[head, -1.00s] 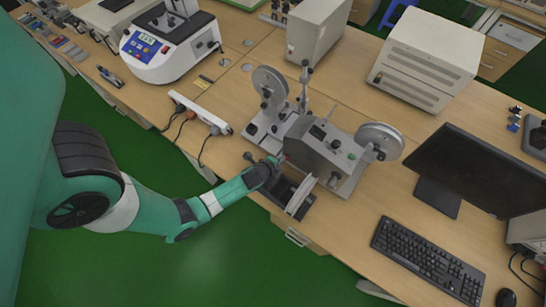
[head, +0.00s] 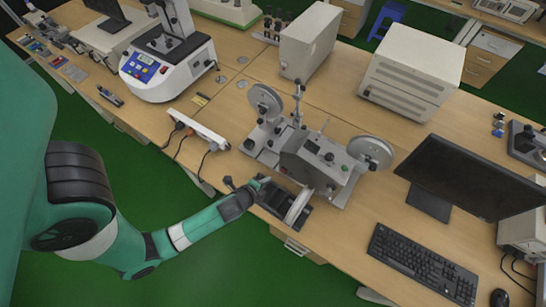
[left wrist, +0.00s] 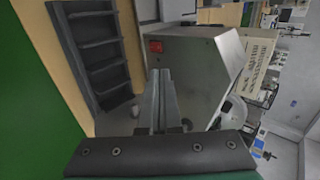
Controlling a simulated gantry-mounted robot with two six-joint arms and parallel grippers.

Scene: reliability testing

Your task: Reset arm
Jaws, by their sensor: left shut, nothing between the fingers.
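My left arm reaches in from the left in the head view. Its gripper (head: 262,183) is at the front edge of the bench, beside the grey reel testing machine (head: 312,162). In the left wrist view the two fingers of my left gripper (left wrist: 161,75) lie together, with nothing between them. They point toward the machine's grey housing (left wrist: 200,70), which carries a red switch (left wrist: 156,46). Whether the fingers touch the housing cannot be told. My right gripper is not in view.
A black slotted tray (left wrist: 90,50) lies beside the housing. A power strip (head: 197,128) with cables lies left of the machine. A monitor (head: 470,180) and keyboard (head: 425,265) stand to the right. Green floor (head: 230,270) in front is open.

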